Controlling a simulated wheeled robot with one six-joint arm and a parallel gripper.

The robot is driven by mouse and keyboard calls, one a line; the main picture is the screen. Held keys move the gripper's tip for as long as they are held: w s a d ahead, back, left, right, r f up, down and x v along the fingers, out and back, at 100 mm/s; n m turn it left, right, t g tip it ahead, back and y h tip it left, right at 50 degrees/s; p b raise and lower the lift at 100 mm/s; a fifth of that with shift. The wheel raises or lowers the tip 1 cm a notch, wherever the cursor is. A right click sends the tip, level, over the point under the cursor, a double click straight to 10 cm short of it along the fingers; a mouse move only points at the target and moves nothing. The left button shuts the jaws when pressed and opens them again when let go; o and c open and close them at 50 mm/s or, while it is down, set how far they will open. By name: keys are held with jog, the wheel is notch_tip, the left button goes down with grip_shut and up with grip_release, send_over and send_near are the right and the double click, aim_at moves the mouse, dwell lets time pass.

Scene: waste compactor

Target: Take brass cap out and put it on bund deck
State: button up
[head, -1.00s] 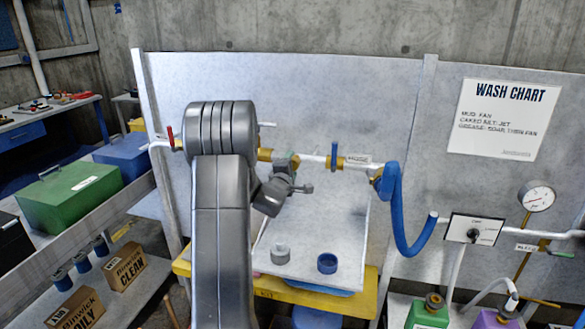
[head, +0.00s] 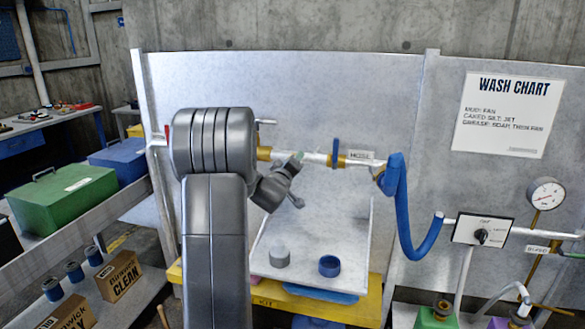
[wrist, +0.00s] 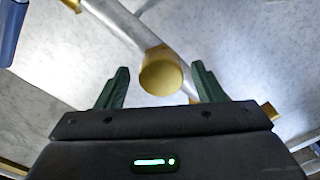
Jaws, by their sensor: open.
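The brass cap (wrist: 162,76) is a round gold piece with its flat face towards the wrist camera, on a branch of the grey pipe (wrist: 125,20). My gripper (wrist: 160,67) is open, with one green finger on each side of the cap and a gap to both; I cannot tell how far in front of the fingertips it lies. In the head view my wrist (head: 275,187) is up at the pipe, and the cap cannot be made out there. The yellow bund deck (head: 365,305) is low, below the pipe and the tilted pale panel.
A grey ring (head: 280,257) and a blue ring (head: 329,266) sit on the pale panel (head: 305,240). A blue hose (head: 398,205) hangs right of the pipe. A selector box (head: 482,231) and gauge (head: 546,194) are further right. A green box (head: 62,198) stands left.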

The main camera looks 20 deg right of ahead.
jog(key=m+b, duration=0.5)
jog(key=m, duration=0.4)
jog(key=shift+m, duration=0.3)
jog(key=c, duration=1.1)
jog(key=shift+n+p, duration=2.6)
jog(key=shift+p, duration=0.25)
